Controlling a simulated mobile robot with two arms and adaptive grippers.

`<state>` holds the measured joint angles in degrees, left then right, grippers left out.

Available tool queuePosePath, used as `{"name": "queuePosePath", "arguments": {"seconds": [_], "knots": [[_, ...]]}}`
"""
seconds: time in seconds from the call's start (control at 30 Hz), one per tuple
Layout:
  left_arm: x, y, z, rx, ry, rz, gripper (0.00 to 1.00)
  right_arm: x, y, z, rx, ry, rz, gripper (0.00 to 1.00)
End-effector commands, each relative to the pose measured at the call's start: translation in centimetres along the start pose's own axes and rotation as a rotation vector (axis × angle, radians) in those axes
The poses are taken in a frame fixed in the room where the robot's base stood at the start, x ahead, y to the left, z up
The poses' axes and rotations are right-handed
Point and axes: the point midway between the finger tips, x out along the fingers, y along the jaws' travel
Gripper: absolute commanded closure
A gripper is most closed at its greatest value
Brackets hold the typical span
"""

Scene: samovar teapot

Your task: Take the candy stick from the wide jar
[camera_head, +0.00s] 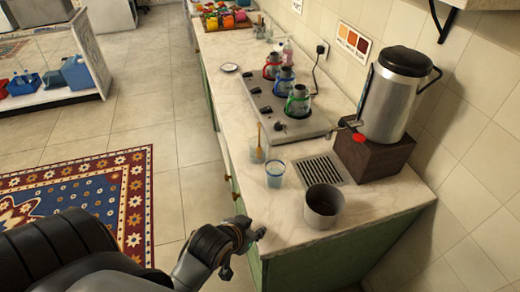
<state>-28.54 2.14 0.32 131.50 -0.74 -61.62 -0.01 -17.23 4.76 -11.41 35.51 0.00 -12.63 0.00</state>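An orange-brown stick (259,134), which looks like the candy stick, stands nearly upright in a small clear glass jar (257,154) near the counter's left edge. A clear glass with a blue rim (275,175) stands just in front of the jar, to its right. My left gripper (250,238) is at the counter's front left edge, below and apart from the jar. Its fingers are small and dark here, and I cannot tell whether they are open. It shows nothing held. My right gripper is not in view.
A grey metal pot (323,207) stands at the counter's near end, beside a drain grille (320,170). A samovar (391,95) sits on a dark wooden block (371,157). Several teapots stand on the stove (283,125) farther back. The counter's near left corner (285,230) is clear.

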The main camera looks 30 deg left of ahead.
Motion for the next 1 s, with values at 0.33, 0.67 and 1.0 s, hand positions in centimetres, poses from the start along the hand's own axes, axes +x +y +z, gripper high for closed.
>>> {"name": "queuePosePath", "arguments": {"seconds": [0.33, 0.67, 1.0], "knots": [[2.9, -5.2, -7.5, -0.108, 0.400, -0.121, 0.69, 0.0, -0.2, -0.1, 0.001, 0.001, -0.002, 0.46], [1.8, -10.5, -12.4, -0.179, 0.797, -0.266, 0.69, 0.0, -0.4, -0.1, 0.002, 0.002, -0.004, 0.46], [4.0, -12.3, -16.1, -0.180, 0.839, -0.280, 0.69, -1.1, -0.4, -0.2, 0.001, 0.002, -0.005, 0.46]]}}
